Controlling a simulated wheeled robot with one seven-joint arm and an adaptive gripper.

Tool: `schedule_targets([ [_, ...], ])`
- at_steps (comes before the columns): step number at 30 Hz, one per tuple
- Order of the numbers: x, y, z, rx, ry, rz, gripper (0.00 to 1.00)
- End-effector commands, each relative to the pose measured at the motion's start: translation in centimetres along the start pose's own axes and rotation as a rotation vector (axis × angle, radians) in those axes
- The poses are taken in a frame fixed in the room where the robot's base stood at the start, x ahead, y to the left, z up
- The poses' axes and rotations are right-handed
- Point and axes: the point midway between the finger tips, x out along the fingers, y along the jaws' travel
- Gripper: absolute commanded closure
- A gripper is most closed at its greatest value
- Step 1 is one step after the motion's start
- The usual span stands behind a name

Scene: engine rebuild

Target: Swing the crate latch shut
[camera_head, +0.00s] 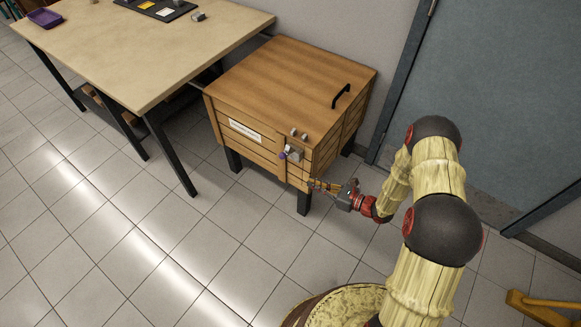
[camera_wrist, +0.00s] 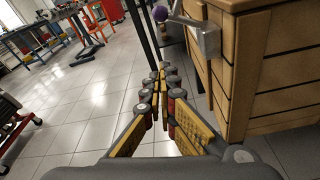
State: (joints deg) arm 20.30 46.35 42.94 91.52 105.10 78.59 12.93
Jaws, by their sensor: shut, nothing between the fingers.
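The wooden crate (camera_head: 255,92) stands on dark legs, with its lid down and a black handle on top. The crate latch (camera_head: 293,153) is a grey metal piece with a purple knob at the crate's front corner. In the wrist view the latch (camera_wrist: 206,38) sticks out from the crate's edge, with its purple knob (camera_wrist: 160,13) at the top. My gripper (camera_head: 315,184) is shut and empty, below and slightly right of the latch beside the crate's corner. In the wrist view my gripper (camera_wrist: 161,75) points along the crate's side, apart from the latch.
A workbench (camera_head: 150,50) with a purple tray (camera_head: 45,18) and a black mat (camera_head: 155,8) stands left of the crate. A grey-blue door (camera_head: 500,90) is behind on the right. A yellow wooden object (camera_head: 545,308) lies at the lower right. The tiled floor in front is clear.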

Motion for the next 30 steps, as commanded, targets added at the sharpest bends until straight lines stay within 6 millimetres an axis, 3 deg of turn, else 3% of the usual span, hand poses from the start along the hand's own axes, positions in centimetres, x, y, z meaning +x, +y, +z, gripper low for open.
schedule_targets([
  [8, 1.7, 0.1, -0.1, -0.003, 0.001, 0.005, 1.00],
  [22, 10.6, 0.1, -0.3, -0.003, 0.001, 0.005, 1.00],
  [24, 10.5, -0.1, 1.4, -0.006, -0.002, 0.001, 1.00],
  [30, 10.9, 0.0, 3.3, -0.002, 0.001, 0.002, 1.00],
])
